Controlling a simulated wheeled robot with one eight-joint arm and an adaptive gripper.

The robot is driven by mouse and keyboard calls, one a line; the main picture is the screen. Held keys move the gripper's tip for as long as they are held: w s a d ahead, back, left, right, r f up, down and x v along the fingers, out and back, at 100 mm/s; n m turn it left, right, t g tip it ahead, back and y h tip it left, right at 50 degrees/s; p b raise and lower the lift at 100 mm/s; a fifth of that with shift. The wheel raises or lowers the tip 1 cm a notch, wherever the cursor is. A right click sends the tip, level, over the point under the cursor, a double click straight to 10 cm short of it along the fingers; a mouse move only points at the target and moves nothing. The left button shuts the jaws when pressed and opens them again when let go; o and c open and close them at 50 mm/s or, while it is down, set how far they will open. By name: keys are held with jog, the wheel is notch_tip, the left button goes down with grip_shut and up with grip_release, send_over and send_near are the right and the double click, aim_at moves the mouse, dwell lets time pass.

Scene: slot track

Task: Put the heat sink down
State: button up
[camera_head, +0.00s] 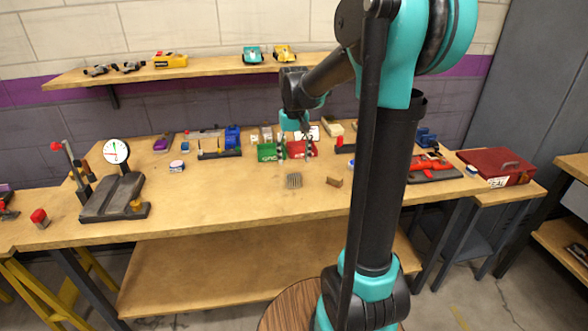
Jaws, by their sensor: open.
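The heat sink (294,181) is a small grey finned block lying on the wooden workbench (220,215), near its middle. My gripper (295,150) is open, pointing down above and behind the heat sink, in front of the green and red bins. It looks apart from the heat sink, and nothing shows between its fingers. The fingers are small here and partly blend with the bins behind them.
A green bin (267,153) and a red bin (301,149) stand behind the heat sink. A small brown block (333,182) lies to its right. A dial gauge stand (115,195) is at the left. The bench front is mostly clear.

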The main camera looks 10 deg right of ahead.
jog(key=s+d+f+t, duration=0.2)
jog(key=s+f, duration=0.4)
jog(key=s, duration=0.4)
jog(key=s+d+f+t, duration=0.2)
jog(key=s+f, duration=0.4)
jog(key=s, duration=0.4)
jog(key=shift+s, duration=0.4)
jog(key=shift+d, duration=0.1)
